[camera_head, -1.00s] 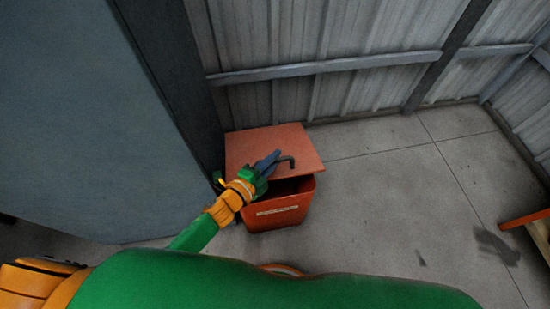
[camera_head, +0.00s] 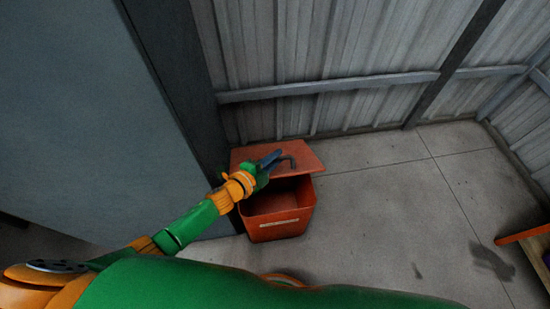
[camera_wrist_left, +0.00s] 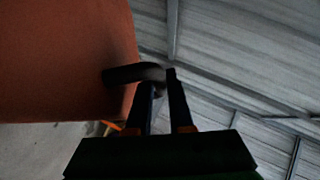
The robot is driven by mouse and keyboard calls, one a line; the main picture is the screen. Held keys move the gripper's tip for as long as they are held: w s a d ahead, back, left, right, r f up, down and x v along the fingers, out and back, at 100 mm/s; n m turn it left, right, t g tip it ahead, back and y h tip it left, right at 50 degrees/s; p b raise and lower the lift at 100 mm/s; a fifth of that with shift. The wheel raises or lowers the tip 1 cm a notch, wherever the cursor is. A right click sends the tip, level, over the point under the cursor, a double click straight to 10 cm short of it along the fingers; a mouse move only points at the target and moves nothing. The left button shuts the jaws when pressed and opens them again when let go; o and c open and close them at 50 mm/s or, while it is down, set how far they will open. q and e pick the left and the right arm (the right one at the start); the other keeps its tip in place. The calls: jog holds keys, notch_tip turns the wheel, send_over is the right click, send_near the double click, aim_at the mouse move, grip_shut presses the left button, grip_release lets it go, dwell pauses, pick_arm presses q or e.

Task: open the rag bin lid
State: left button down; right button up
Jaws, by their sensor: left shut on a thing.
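The red-orange rag bin (camera_head: 283,212) stands on the floor beside a dark panel, with a pale label on its front. Its lid (camera_head: 310,158) is tilted up, and a dark gap shows between it and the bin's front rim. A dark bent handle (camera_head: 288,160) is on the lid. My left gripper (camera_head: 273,160) is shut on the handle. In the left wrist view the fingers (camera_wrist_left: 163,95) close around the handle (camera_wrist_left: 125,74), and the lid (camera_wrist_left: 65,60) fills the left side. My right gripper is not in view.
A corrugated metal wall (camera_head: 330,50) with a rail stands behind the bin. A large grey-blue panel (camera_head: 90,110) is close on the left. The concrete floor (camera_head: 400,200) is clear to the right, up to an orange-edged object (camera_head: 525,235) at the right edge.

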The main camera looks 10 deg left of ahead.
pick_arm(q)
jog(key=c, duration=0.8)
grip_release()
jog(key=shift+c, duration=0.2)
notch_tip(320, 180, up, 4)
jog(key=shift+w+f+p, duration=0.1)
jog(key=shift+f+p, duration=0.15)
jog(key=shift+p, duration=0.95)
jog(key=s+d+r+p, duration=0.1)
jog(key=s+r+p, duration=0.1)
jog(key=s+r, duration=0.2)
jog(key=s+d+r+p, duration=0.1)
jog(key=s+r, duration=0.4)
jog(key=s, duration=0.5)
jog(key=shift+r+p, duration=0.3)
jog(key=shift+p, duration=0.45)
